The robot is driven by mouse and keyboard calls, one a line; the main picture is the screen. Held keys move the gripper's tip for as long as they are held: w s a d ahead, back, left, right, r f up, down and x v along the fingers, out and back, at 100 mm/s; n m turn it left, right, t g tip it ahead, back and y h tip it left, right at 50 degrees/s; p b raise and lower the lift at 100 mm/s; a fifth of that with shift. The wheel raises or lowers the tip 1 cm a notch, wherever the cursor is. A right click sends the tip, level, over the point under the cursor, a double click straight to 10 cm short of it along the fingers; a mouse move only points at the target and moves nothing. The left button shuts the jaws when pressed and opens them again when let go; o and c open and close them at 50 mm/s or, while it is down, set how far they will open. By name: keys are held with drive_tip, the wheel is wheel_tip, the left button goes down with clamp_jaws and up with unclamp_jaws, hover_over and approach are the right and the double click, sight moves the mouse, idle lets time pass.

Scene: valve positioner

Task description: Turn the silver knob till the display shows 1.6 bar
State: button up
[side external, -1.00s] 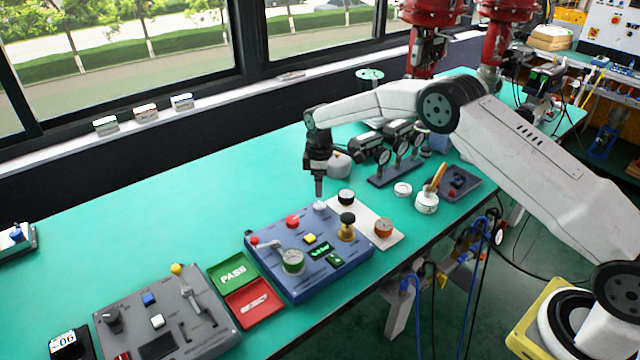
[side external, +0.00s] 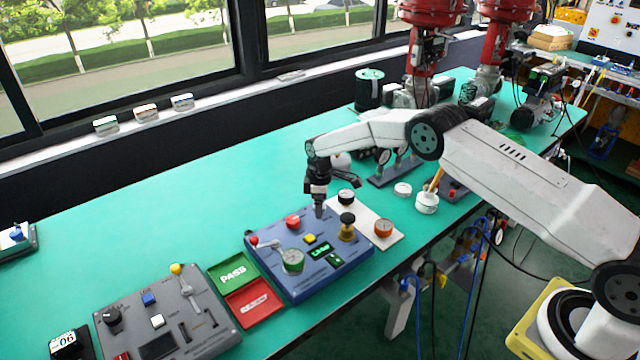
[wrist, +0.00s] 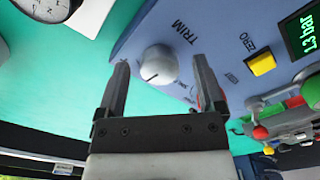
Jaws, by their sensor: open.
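The silver knob (wrist: 157,64) sits on the blue control box beside the word TRIM, with a dark pointer line on its face. My gripper (wrist: 161,63) is open, with one finger on each side of the knob in the wrist view and a gap visible on both sides. I cannot tell whether the fingertips reach down past the knob's top. In the side view my gripper (side external: 319,208) points down at the box's back corner and hides the knob. The green display (wrist: 301,31) reads 1.3 bar; it also shows in the side view (side external: 320,250).

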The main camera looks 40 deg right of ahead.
drive_tip(key=shift+f, duration=0.2)
clamp_jaws()
drive_tip(key=shift+m, duration=0.4)
drive_tip(key=m, duration=0.8)
idle(0.4)
drive_tip(key=shift+m, duration=0.3)
